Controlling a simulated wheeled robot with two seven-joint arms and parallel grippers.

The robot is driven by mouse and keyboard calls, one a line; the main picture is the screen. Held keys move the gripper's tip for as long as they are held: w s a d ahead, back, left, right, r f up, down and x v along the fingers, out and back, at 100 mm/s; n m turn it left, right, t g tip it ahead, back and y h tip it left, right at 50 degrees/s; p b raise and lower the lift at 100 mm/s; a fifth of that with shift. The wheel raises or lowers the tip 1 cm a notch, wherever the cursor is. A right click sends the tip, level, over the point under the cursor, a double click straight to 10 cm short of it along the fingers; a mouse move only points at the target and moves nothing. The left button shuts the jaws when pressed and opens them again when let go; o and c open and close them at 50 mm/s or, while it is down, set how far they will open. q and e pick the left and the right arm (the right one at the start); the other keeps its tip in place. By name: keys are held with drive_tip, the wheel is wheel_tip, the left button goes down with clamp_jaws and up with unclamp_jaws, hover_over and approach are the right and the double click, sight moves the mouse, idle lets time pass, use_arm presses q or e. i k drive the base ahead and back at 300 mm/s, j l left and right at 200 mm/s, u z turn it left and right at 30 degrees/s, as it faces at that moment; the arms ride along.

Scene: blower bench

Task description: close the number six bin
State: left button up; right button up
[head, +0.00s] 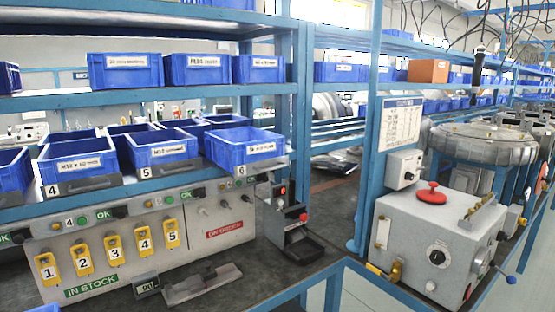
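The number six bin (240,151) is a blue open-topped bin at the right end of the middle shelf in the head view. A grey plate (262,167) marked 6 sits at its lower front, and a white label is on its front wall. Its right front corner overlaps the blue upright behind it, so it appears to stick out; how far is hard to tell. The bin looks empty, though part of its floor is hidden. Neither of my grippers is in view.
The number five bin (162,151) and number four bin (78,163) stand to its left. A grey machine (432,235) stands right; space before bin six looks clear.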

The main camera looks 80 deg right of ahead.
sight(242, 151)
drive_tip(key=z, duration=2.15)
